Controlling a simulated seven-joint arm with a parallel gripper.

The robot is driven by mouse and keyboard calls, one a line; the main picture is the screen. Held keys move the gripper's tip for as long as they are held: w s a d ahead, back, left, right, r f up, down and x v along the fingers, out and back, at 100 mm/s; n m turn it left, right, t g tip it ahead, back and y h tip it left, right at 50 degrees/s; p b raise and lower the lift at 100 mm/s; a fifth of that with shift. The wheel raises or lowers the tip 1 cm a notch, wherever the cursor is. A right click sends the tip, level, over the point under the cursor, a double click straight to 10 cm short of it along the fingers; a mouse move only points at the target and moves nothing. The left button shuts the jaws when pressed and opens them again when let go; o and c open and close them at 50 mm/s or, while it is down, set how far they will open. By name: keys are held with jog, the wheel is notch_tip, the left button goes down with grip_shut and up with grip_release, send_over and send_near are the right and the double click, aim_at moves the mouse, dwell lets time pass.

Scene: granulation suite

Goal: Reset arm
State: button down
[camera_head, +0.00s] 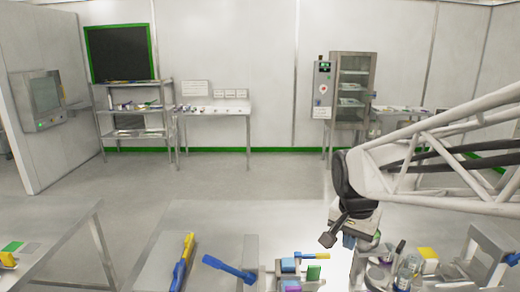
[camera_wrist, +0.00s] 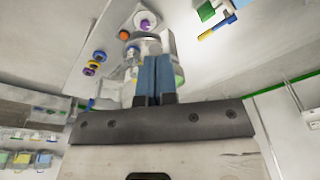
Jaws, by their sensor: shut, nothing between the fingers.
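My gripper (camera_head: 349,241) hangs below the wrist of my arm over the near bench, right of the centre in the head view. In the wrist view its two blue fingers (camera_wrist: 155,78) lie together, shut and empty. Behind the fingers stands a pale glassy vessel (camera_wrist: 152,45), partly hidden by them. I cannot tell whether the fingers touch it. In the head view a clear bottle (camera_head: 407,272) stands on the bench to the right of the gripper.
A blue-handled tool (camera_head: 230,269) and a blue and yellow tool (camera_head: 183,262) lie to the left. Shelving (camera_head: 137,118) and a glass-fronted cabinet (camera_head: 352,92) stand far back. Open floor lies between.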

jog(key=s+a+f+n+t, duration=0.1)
jog(key=s+n, duration=0.6)
jog(key=s, duration=0.9)
jog(key=shift+a+y, duration=0.2)
jog(key=shift+y, duration=0.2)
dwell(1.3)
